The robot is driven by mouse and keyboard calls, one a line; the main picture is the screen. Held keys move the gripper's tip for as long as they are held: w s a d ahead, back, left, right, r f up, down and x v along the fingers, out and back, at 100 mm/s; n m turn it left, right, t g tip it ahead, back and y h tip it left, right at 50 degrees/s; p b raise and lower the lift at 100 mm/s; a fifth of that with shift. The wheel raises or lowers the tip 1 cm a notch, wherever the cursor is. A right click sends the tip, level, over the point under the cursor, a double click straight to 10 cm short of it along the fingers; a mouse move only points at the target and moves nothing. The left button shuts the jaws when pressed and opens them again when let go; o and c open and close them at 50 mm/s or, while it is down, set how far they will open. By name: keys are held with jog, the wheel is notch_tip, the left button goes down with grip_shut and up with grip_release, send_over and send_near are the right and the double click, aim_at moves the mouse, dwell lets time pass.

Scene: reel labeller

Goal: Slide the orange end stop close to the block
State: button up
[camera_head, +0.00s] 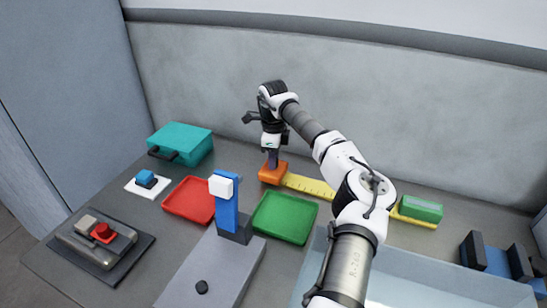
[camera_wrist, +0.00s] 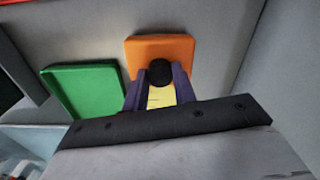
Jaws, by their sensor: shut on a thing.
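The orange end stop (camera_head: 272,174) sits at the left end of a yellow ruled rail (camera_head: 310,186) along the back of the table. My gripper (camera_head: 272,158) points down at it from above. In the wrist view the two dark fingers close on the round black knob (camera_wrist: 160,72) of the orange end stop (camera_wrist: 140,48). A strip of the yellow rail (camera_wrist: 161,97) shows between the fingers. The green block (camera_head: 421,208) is at the far right end of the rail, well apart from the end stop. My arm hides part of the rail between them.
A green tray (camera_head: 284,238) and a red tray (camera_head: 190,200) lie in front of the rail. A blue post (camera_head: 228,214) with a white head stands between them. A teal case (camera_head: 181,146) is at the back left. A pale bin (camera_head: 440,285) is at front right.

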grip_shut()
jog(key=shift+s+d, duration=0.1)
jog(key=shift+d, duration=0.1)
jog(key=s+d+b, duration=0.1)
jog(key=s+d, duration=0.3)
jog(key=d, duration=0.6)
jog(key=s+d+b, duration=0.1)
jog(key=s+d, duration=0.3)
jog(key=d, duration=0.6)
jog(key=s+d+b, duration=0.2)
jog(key=s+d, duration=0.2)
jog(key=d, duration=0.6)
jog(key=shift+s+d, duration=0.35)
jog(key=o, duration=1)
grip_release()
notch_tip(320, 180, up, 14)
jog(key=b, duration=0.2)
